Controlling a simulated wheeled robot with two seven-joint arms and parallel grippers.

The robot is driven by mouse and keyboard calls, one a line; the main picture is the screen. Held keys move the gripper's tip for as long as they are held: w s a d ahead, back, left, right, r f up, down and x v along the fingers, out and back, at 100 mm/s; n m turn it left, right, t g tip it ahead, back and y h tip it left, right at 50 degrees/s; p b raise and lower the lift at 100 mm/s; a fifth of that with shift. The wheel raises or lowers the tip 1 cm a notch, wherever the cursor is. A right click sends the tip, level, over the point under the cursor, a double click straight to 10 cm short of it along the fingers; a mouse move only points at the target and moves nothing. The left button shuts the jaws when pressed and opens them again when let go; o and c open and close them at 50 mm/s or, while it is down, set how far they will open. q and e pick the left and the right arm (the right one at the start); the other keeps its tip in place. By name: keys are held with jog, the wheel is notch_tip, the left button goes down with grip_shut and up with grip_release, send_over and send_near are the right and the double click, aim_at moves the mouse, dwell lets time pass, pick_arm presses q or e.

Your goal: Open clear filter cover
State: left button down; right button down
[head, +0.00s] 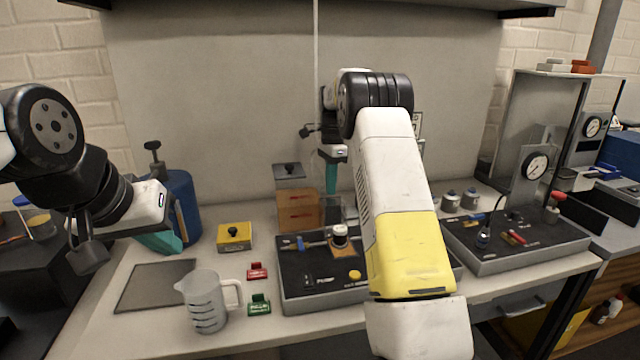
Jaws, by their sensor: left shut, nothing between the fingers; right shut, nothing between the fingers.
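A clear, box-like piece (338,211), which may be the filter cover, stands behind the pump board (300,262). It is partly hidden by my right arm, and I cannot tell whether it is open or closed. A small round fitting with a white top (340,232) stands on the board in front of it. My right gripper (331,190) points down with teal fingers shut and empty, just above or behind the clear piece. Contact cannot be told. My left gripper (163,244) is shut and empty at the left, in front of the blue cylinder (186,205).
An orange-brown box (297,211) with a knobbed grey lid stands beside the clear piece. A yellow button box (234,237), a measuring jug (204,301) and a grey mat (153,285) lie left of the board. A gauge board (515,245) stands at right.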

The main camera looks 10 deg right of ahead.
jog(key=shift+w+f, duration=0.25)
jog(key=shift+r, duration=0.1)
dwell(0.4)
jog(key=s+r+n+t, duration=0.1)
jog(key=s+r+n, duration=0.15)
jog(key=r, duration=0.45)
jog(key=s+r+n+t, duration=0.1)
jog(key=s+r, duration=0.2)
jog(key=r, duration=0.5)
jog(key=s+a+r+n+t+y, duration=0.1)
jog(key=s+r+n, duration=0.1)
jog(key=s, duration=0.4)
jog(key=s+r+n+t, duration=0.1)
jog(key=s+r+n, duration=0.15)
jog(key=s, duration=0.45)
jog(key=s+a+f+n+t, duration=0.1)
jog(key=s+a+f+n, duration=0.1)
jog(key=s, duration=0.7)
jog(key=s+a+f+n+t, duration=0.2)
jog(key=s+f+n, duration=0.3)
jog(key=s, duration=0.5)
jog(key=shift+s+a+f+n+y, duration=0.15)
jog(key=shift+s+f+n+y, duration=0.2)
jog(key=shift+n, duration=0.45)
